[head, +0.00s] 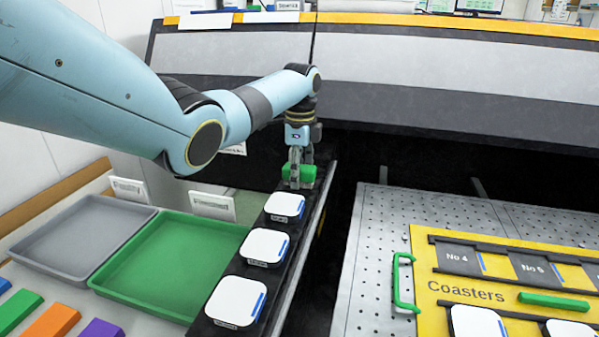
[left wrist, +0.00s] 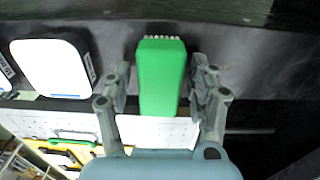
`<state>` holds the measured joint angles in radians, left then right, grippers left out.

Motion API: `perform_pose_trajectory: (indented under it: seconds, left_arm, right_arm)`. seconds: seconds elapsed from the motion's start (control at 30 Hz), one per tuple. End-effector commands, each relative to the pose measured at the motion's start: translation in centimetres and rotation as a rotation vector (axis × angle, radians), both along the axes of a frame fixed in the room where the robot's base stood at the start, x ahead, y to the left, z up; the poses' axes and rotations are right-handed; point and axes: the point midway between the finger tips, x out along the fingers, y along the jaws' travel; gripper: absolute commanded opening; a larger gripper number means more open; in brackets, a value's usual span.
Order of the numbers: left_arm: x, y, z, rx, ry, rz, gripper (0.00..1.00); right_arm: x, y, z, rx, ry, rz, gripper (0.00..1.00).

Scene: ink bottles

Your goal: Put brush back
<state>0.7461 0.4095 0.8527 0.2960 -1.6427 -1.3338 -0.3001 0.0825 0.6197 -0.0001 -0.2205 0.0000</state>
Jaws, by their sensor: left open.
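The green brush (head: 299,172) is at the far end of a narrow black rail (head: 318,205). It also shows in the left wrist view (left wrist: 161,72), with pale bristles at its upper end. My left gripper (head: 300,160) points down at it. In the left wrist view the gripper (left wrist: 165,88) is open, with one finger on each side of the brush and dark gaps visible between fingers and brush. My right gripper is not in view.
White coasters (head: 284,206) lie in a row along the rail, close to the brush. A green tray (head: 170,262) and a grey tray (head: 80,245) stand left. A yellow Coasters board (head: 425,255) with a green handle (head: 404,284) lies right on a perforated plate (head: 385,225).

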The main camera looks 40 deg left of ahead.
Motion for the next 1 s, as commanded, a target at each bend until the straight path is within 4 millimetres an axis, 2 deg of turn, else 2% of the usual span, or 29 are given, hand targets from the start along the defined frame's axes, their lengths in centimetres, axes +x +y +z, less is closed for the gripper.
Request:
perform_pose_trajectory:
  seconds: [0.17,0.27,0.5,0.7,0.83,1.0]
  left_arm:
    - [0.0,0.0,0.5,0.001,-0.002,0.000,0.60]
    - [0.1,0.0,1.7,0.001,-0.003,-0.001,0.60]
    - [0.2,0.1,7.1,0.002,-0.006,0.000,0.60]
    - [0.2,0.0,10.7,0.000,-0.004,0.000,0.60]
    - [0.2,0.0,11.9,0.000,-0.001,0.000,0.60]
    - [0.2,0.0,12.3,-0.001,0.000,0.000,0.60]
  right_arm:
    - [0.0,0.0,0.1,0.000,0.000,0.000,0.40]
    - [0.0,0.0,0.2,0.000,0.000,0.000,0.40]
    - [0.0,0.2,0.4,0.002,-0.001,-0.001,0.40]
    - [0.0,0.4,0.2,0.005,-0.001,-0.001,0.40]
    - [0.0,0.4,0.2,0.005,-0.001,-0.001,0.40]
    - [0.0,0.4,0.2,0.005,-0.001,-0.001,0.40]
